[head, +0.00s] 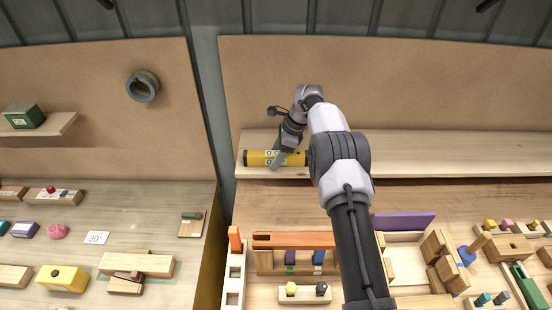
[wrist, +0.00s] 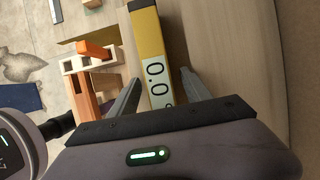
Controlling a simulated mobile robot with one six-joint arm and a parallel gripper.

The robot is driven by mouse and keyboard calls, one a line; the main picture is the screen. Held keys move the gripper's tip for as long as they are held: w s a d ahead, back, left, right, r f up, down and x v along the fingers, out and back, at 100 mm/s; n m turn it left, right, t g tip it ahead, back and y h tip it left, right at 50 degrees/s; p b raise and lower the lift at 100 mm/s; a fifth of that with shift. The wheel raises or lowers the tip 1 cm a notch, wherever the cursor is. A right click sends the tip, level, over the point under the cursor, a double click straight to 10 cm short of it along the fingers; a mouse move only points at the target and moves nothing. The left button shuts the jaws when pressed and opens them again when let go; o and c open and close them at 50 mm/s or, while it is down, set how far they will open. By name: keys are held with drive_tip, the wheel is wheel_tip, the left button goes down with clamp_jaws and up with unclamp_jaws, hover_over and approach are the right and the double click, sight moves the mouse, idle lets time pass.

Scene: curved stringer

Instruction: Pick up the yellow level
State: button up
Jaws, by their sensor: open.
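The yellow level (head: 258,158) lies lengthwise on the wooden shelf at the back, near the shelf's left end. Its visible face carries white number panels. In the wrist view the level (wrist: 147,40) runs up from between my fingers. My gripper (head: 278,160) is over the level in the head view, with its fingers pointing down at it. In the wrist view my gripper (wrist: 160,85) is open, with one finger on each side of the level and a gap visible beside it. The level's right end is hidden behind my arm in the head view.
The shelf (head: 460,150) is bare to the right of my arm. Below it, the workbench holds an orange bar (head: 290,240), a purple board (head: 403,221) and several wooden blocks. A left bench (head: 150,220) holds a yellow box (head: 62,278) and more wooden pieces.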

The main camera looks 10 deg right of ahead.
clamp_jaws()
